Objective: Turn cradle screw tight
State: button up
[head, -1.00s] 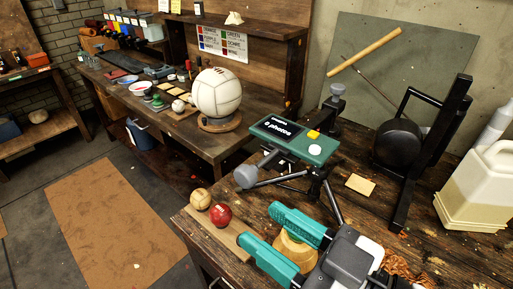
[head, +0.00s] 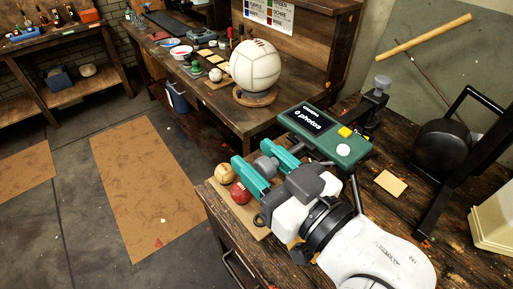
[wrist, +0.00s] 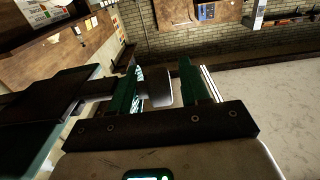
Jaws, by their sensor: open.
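My gripper (head: 252,153) is open, with its two green fingers on either side of a grey round knob (head: 266,166) that looks like the cradle screw. The knob is on the near left side of the green-topped stand with the "0 photos" screen (head: 308,121). In the wrist view, the open fingers of my gripper (wrist: 158,66) flank a grey block-like shape (wrist: 158,95), probably the same knob. I cannot tell whether either finger touches it. Another grey knob (head: 381,82) tops a clamp at the stand's back.
A tan ball (head: 225,173) and a red ball (head: 240,193) sit close beside the left finger on a wooden board. A large white ball (head: 256,65) stands on the far bench. A black frame (head: 445,190) stands at right.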

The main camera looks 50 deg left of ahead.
jog(key=shift+a, duration=0.55)
grip_shut()
